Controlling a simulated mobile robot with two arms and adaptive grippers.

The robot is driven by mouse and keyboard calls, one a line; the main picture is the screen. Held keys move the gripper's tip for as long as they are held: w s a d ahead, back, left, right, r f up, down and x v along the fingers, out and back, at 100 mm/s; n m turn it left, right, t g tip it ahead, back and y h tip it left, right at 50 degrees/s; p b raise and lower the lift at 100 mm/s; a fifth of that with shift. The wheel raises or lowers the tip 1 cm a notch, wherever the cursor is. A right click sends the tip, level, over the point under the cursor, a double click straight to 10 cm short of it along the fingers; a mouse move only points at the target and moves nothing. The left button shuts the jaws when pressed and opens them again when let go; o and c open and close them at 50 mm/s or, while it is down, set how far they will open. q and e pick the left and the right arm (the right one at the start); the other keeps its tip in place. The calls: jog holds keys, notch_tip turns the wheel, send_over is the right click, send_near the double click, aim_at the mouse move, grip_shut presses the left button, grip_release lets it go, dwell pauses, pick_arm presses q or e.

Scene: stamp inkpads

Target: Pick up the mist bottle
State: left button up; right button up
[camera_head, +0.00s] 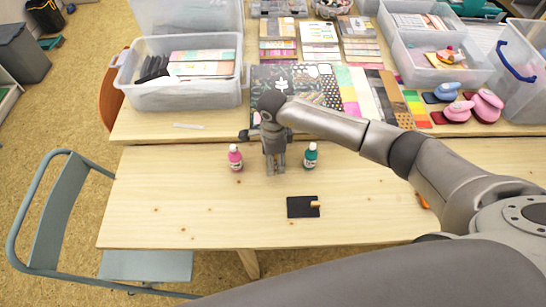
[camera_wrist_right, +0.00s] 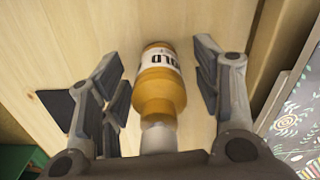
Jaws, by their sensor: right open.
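A gold-orange bottle (camera_wrist_right: 161,92) with a white label and a pale cap shows in the right wrist view, between the fingers of my right gripper (camera_wrist_right: 158,65). The fingers are open, with a visible gap on each side of the bottle. In the head view my right gripper (camera_head: 275,168) points down at the table, between a pink bottle (camera_head: 235,158) and a teal bottle (camera_head: 311,156). The gold bottle is hidden behind the gripper there. My left gripper is not in view.
A clear bin (camera_head: 190,97) and patterned paper sheets (camera_head: 283,80) are behind. Pink and blue stampers (camera_head: 487,105) stand at right. The table's front left is clear.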

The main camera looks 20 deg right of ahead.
jog(key=shift+c, duration=0.4)
jog(key=c, duration=1.1)
jog(key=shift+r, duration=0.1)
